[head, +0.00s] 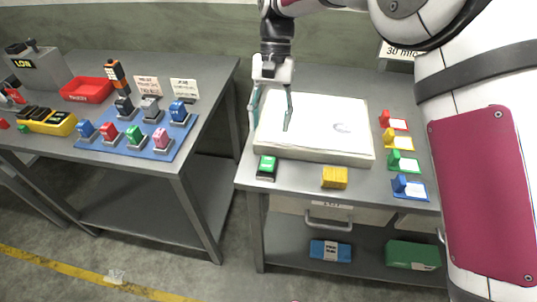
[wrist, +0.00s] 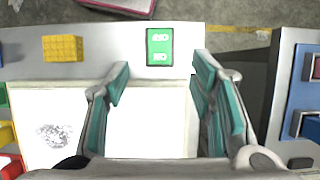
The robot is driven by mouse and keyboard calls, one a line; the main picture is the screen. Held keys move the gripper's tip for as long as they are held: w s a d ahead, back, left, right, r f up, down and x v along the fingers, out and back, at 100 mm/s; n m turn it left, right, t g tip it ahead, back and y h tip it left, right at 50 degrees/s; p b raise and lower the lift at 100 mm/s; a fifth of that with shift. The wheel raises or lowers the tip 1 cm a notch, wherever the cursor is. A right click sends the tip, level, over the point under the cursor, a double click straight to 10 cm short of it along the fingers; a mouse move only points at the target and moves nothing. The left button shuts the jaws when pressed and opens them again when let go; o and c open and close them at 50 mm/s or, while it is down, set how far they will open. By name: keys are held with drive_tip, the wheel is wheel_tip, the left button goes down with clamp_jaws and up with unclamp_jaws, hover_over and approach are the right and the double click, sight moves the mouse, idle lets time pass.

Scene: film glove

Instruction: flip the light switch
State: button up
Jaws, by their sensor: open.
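The light switch (head: 266,167) is a small dark block with a green top, on the near left of the right-hand table, just in front of a white light box (head: 318,153). In the wrist view the switch (wrist: 160,47) shows ON and OFF lettering, upside down, on its green face. My gripper (head: 272,122) is open and empty, pointing down over the left part of the light box. In the wrist view the switch appears beyond and between my teal-padded fingertips (wrist: 161,70), apart from them. Nothing hides the switch.
A yellow block (head: 334,177) sits right of the switch at the front. Several coloured label holders (head: 404,163) line the right side. A gap separates this table from the left table, which holds a blue mat (head: 146,150) with coloured blocks. A drawer handle (head: 330,221) juts out below.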

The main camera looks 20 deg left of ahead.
sight(267, 164)
drive_tip(key=p+x, duration=0.1)
drive_tip(key=x, duration=0.8)
drive_tip(key=shift+s+f+p, duration=0.1)
drive_tip(key=shift+f+p, duration=0.2)
drive_tip(key=shift+p, duration=0.1)
